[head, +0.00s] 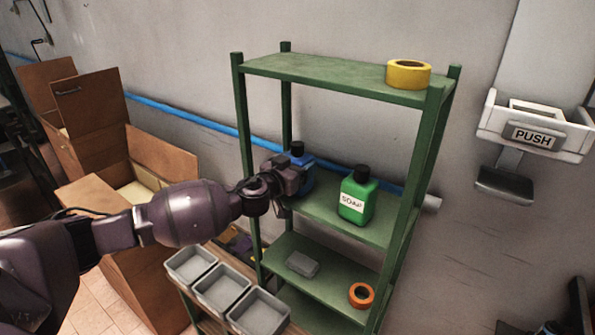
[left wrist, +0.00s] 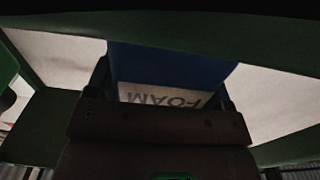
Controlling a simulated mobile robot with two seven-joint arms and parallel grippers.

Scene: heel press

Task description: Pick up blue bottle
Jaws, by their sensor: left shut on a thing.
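The blue bottle (head: 303,172) with a black cap stands on the middle shelf of the green rack, partly hidden behind my left gripper (head: 287,178). In the left wrist view the blue bottle (left wrist: 170,65) carries a pale label reading FOAM, seen upside down. The left gripper (left wrist: 165,100) is shut on it, with a finger on each side. The bottle looks upright, and I cannot tell whether it touches the shelf. My right gripper is not in view.
A green soap bottle (head: 357,198) stands right of the blue bottle on the same shelf. The green rack (head: 330,75) has posts and a shelf above. Yellow tape (head: 408,73) lies on top, orange tape (head: 361,295) lower down. Grey trays (head: 222,288) stand in front.

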